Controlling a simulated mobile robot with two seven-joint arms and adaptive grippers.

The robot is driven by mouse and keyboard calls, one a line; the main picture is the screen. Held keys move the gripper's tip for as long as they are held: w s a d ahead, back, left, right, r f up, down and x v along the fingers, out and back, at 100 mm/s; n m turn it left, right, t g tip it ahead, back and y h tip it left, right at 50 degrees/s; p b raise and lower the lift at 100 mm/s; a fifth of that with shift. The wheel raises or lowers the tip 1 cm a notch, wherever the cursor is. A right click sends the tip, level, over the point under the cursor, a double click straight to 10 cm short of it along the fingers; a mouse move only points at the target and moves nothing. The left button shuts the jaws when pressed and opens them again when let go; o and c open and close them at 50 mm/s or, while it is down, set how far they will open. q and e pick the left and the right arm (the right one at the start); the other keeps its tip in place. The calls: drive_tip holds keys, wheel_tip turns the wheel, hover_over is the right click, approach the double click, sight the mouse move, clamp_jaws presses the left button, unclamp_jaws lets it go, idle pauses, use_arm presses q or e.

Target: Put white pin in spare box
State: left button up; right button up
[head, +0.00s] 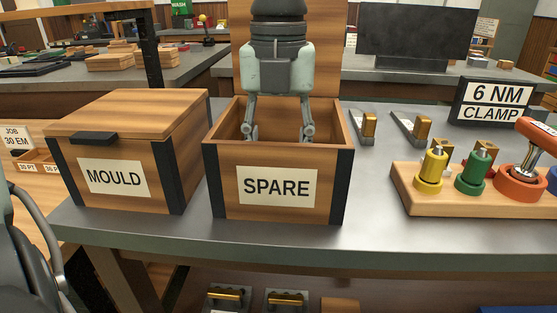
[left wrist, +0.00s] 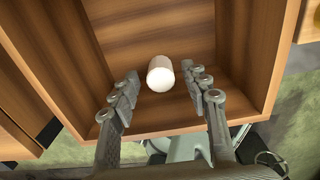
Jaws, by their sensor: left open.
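The spare box (head: 219,206) is a wooden box with dark corner strips and a SPARE label, open at the top with its lid (head: 243,60) raised behind. My left gripper (head: 279,133) points down into its opening, fingers spread apart. In the left wrist view the white pin (left wrist: 160,76) shows as a short white cylinder inside the box, between and just beyond the open fingertips (left wrist: 163,92). The fingers look clear of it on both sides. I cannot tell if it touches the box floor. The head view hides the pin behind the front wall. My right gripper is not in view.
A closed MOULD box (head: 128,125) stands left of the spare box. On the right, a wooden rack (head: 450,205) holds yellow, green and orange pieces. Two metal brackets (head: 409,128) and a 6 NM CLAMP sign (head: 497,103) stand behind. Bench between box and rack is clear.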

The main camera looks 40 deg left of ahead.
use_arm(q)
wheel_tip(320, 180, up, 11)
idle(0.3)
idle(1.1)
